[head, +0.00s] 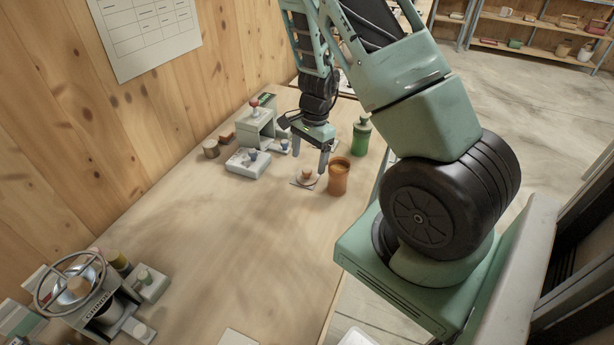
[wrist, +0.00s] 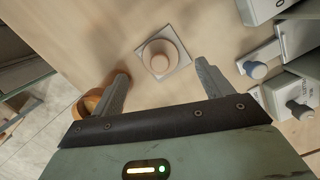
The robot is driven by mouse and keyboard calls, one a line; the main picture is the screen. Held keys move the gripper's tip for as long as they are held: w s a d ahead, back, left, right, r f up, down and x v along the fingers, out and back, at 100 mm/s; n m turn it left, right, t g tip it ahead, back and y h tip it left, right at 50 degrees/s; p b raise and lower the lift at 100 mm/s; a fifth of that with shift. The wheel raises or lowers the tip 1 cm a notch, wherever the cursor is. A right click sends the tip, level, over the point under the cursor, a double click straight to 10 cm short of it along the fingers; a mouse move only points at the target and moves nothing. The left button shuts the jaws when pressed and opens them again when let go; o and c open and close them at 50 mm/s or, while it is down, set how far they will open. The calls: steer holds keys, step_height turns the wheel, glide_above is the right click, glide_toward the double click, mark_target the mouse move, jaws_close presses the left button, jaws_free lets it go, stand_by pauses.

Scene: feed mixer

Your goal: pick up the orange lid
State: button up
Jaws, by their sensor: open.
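The orange lid (head: 306,174) is a small round piece with a raised knob. It lies on a pale square pad on the table, and it also shows in the wrist view (wrist: 161,56), pale orange and near the top middle. My gripper (head: 311,160) is open and points down just above the lid. In the wrist view my gripper (wrist: 163,70) has its two fingers spread to the left and right, with the lid ahead between the tips and nothing held. An open orange cup (head: 339,178) stands right of the lid; in the wrist view it is partly behind the left finger.
A green bottle (head: 361,136) stands behind the orange cup. Left of the lid are a white box with knobs (head: 248,161) and a grey-green box with a red knob (head: 255,122). A machine with a handwheel (head: 85,290) is at the near left. The middle table is clear.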

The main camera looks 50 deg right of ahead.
mark_target(307, 170)
steer(key=f, duration=0.4)
steer(key=shift+a+f, duration=0.4)
steer(key=c, duration=1.1)
steer(key=shift+o, duration=0.2)
steer(key=shift+r, duration=0.15)
